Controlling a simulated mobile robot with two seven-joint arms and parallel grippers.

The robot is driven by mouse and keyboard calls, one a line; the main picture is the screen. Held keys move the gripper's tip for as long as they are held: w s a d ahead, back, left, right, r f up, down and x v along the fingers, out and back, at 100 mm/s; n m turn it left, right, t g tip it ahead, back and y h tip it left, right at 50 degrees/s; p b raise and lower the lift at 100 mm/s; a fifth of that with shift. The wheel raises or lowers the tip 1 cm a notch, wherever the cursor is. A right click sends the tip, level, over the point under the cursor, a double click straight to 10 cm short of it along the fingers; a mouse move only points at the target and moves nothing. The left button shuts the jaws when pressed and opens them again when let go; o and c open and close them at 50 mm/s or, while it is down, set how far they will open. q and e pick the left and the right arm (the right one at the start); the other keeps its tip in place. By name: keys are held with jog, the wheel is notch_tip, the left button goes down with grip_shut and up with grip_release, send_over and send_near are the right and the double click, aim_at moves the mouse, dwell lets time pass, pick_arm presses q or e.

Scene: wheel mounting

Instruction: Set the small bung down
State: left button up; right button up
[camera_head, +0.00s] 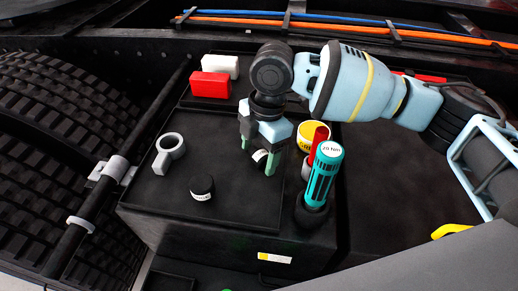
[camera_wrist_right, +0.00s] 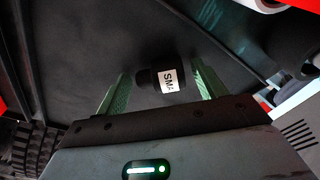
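The small bung (camera_head: 260,157), a short black piece with a white label, is between the green fingers of my right gripper (camera_head: 259,160). In the right wrist view, the small bung (camera_wrist_right: 161,80) shows the letters "SMA". My right gripper (camera_wrist_right: 160,82) is open around it there, with a visible gap on the left and a narrower one on the right. The bung is low over or on the dark tray surface (camera_head: 235,205); I cannot tell whether it touches. My left gripper is not in view.
A teal tool marked 20 Nm (camera_head: 323,175), a red-handled tool (camera_head: 317,143) and a yellow roll (camera_head: 308,134) stand right. Red (camera_head: 210,84) and white (camera_head: 221,66) blocks sit behind.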

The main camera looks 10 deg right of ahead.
jog(key=shift+r, duration=0.15)
notch_tip(320, 180, up, 12)
jog(key=d, duration=0.1)
jog(key=shift+w+d, duration=0.35)
dwell(1.4)
